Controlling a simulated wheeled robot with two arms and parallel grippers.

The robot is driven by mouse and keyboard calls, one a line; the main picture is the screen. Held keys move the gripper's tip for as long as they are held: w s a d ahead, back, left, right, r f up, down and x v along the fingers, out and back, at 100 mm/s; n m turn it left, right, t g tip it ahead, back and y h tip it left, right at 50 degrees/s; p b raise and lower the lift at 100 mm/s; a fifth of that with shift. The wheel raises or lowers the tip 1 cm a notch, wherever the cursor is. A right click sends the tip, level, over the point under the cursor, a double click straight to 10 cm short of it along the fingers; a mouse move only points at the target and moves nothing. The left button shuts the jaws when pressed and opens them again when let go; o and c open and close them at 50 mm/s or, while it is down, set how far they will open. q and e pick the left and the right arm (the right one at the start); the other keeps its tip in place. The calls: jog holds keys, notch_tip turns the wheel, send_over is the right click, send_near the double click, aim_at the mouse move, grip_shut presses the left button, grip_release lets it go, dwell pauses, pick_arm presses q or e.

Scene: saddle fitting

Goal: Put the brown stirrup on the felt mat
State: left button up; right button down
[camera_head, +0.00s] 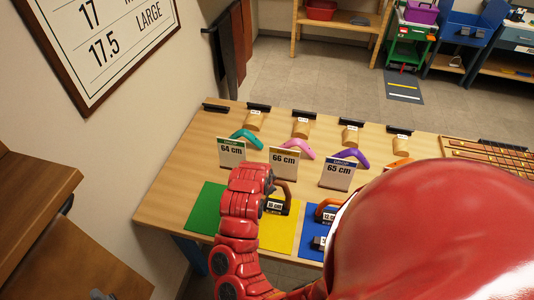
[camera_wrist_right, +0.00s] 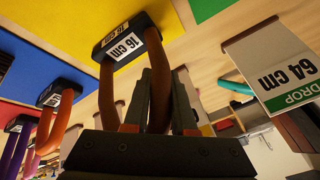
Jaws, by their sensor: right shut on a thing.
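A brown stirrup (camera_wrist_right: 107,95) with a dark foot and a white "16 cm" label stands over the yellow mat (camera_wrist_right: 135,88) in the right wrist view. My right gripper (camera_wrist_right: 160,85) is shut on its brown upper part. I cannot tell whether its foot touches the mat. In the head view the stirrup (camera_head: 284,190) shows just right of my red right arm, with its label over the yellow mat (camera_head: 279,234); the gripper's fingers are hidden there. A green mat (camera_head: 205,207) lies to the left and a blue mat (camera_head: 310,243) to the right. My left gripper is out of view.
My red arm covers the table's right front.

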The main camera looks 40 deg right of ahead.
jog(key=c, duration=0.7)
grip_release()
jog(key=shift+c, duration=0.2)
